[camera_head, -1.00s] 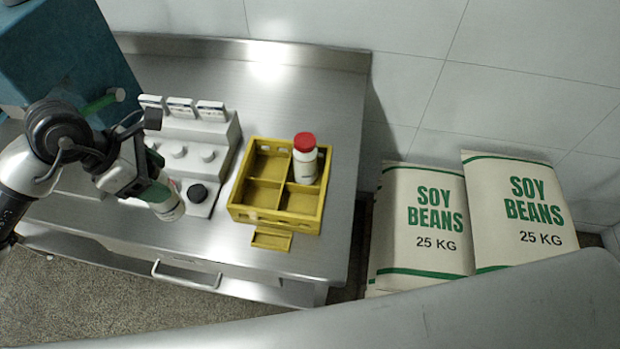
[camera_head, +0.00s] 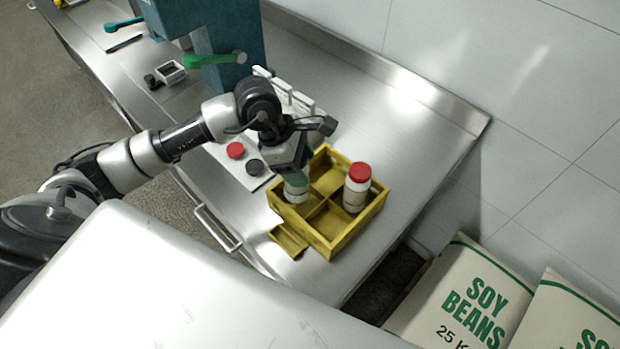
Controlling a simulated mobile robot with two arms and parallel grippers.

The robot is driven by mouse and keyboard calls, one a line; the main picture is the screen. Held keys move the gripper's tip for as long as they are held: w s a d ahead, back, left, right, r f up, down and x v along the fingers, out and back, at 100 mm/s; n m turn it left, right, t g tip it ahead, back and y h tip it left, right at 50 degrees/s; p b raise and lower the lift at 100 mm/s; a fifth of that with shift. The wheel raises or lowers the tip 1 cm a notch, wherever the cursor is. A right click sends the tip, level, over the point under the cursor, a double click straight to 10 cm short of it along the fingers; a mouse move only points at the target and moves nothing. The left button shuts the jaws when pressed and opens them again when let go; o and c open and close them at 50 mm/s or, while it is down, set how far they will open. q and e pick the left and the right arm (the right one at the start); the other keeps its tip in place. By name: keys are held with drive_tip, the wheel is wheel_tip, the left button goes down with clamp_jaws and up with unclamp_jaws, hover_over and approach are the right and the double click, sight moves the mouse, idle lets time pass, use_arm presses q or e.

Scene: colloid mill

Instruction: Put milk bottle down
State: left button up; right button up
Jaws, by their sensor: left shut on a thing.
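My left gripper (camera_head: 291,172) is shut on a white milk bottle with a green top (camera_head: 296,190). The bottle is upright at the near left compartment of the yellow crate (camera_head: 343,242). Its lower end shows within the crate's walls; I cannot tell if it touches the crate floor. The gripper covers much of the bottle's top. A second white bottle with a red cap (camera_head: 357,187) stands in the compartment at the right. The other two compartments look empty. My right gripper is not in view.
The crate stands on a steel table (camera_head: 400,125). A white panel with a red button (camera_head: 236,150) and a black knob (camera_head: 255,167) is left of it. A blue machine (camera_head: 232,60) stands behind. Soy bean sacks (camera_head: 470,300) lie at lower right.

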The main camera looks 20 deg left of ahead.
use_arm(q)
wheel_tip(320, 180, down, 4)
drive_tip(key=shift+d+f+p, duration=0.1)
drive_tip(key=shift+f+p, duration=0.15)
drive_tip(key=shift+p, duration=0.3)
drive_tip(key=shift+f, duration=0.3)
drive_tip(key=o, duration=1.4)
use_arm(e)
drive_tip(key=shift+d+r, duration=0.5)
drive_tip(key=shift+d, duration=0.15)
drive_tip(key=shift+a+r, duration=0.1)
